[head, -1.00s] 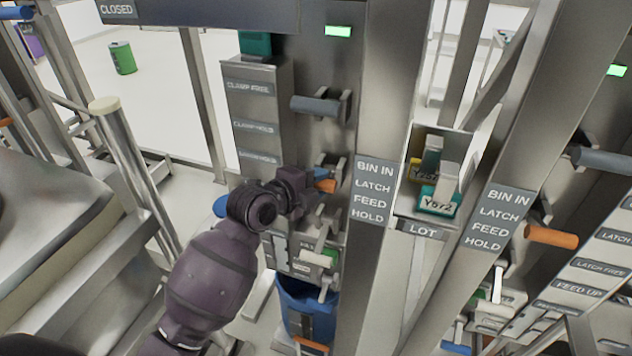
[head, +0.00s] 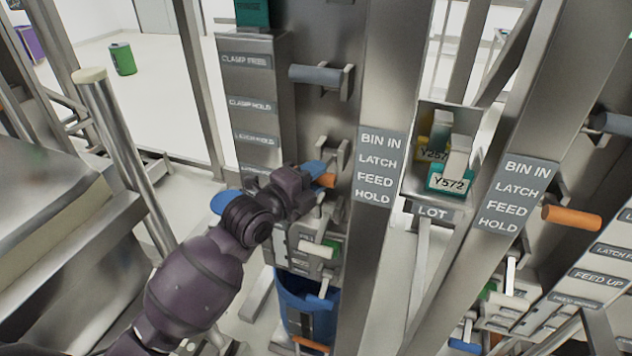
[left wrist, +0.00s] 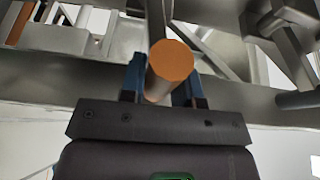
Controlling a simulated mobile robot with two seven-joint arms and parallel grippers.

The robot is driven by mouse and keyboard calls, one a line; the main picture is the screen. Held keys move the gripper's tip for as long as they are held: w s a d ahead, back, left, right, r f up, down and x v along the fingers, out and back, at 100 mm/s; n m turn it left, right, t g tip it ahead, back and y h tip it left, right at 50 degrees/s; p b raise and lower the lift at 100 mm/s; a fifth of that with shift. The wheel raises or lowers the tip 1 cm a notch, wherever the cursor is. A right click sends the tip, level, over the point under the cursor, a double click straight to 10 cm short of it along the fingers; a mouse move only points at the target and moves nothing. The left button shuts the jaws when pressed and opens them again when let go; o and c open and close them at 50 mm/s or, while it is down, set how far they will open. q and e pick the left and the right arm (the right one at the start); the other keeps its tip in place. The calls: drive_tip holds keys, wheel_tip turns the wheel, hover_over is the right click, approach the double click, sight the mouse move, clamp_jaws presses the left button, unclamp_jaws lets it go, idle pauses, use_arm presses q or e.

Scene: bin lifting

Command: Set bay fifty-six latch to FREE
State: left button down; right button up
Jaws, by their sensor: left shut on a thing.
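My left gripper (head: 318,172) is shut around an orange-ended lever handle (head: 326,180) on the middle post's left face. In the left wrist view the handle's round orange end (left wrist: 171,62) sits between my two blue fingers (left wrist: 158,80). A label strip (head: 253,140) beside it carries several plates, including CLAMP FREE and CLAMP HOLD; the lower ones are hard to read and partly behind my gripper. A bracket (head: 338,152) shows just above the handle. No bay number fifty-six is legible. My right gripper is out of view.
A grey lever (head: 316,75) is above, and a white lever (head: 318,250) and blue bin (head: 300,297) below. The BIN IN, LATCH, FEED, HOLD sign (head: 376,165) is right of the handle. A holder (head: 433,207) marked LOT carries tags. Another orange handle (head: 571,219) is at right.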

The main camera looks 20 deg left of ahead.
use_arm(q)
wheel_tip(320, 180, down, 7)
drive_tip(key=m+t+h+b, duration=0.3)
drive_tip(key=t+b, duration=0.2)
drive_tip(key=b, duration=0.5)
drive_tip(key=shift+w+m+h, duration=0.4)
drive_tip(key=shift+w, duration=0.05)
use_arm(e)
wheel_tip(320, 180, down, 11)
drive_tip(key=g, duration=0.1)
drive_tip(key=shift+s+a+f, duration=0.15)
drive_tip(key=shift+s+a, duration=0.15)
use_arm(q)
drive_tip(key=shift+r+b, duration=0.1)
drive_tip(key=shift+b, duration=0.2)
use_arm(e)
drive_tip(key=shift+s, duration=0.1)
use_arm(q)
drive_tip(key=c, duration=0.9)
unclamp_jaws()
drive_tip(key=shift+o, duration=0.2)
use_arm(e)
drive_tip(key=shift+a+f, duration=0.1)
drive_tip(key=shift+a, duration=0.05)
use_arm(q)
drive_tip(key=v, duration=1)
drive_tip(key=shift+s+a+f, duration=0.2)
drive_tip(key=shift+s+f, duration=0.05)
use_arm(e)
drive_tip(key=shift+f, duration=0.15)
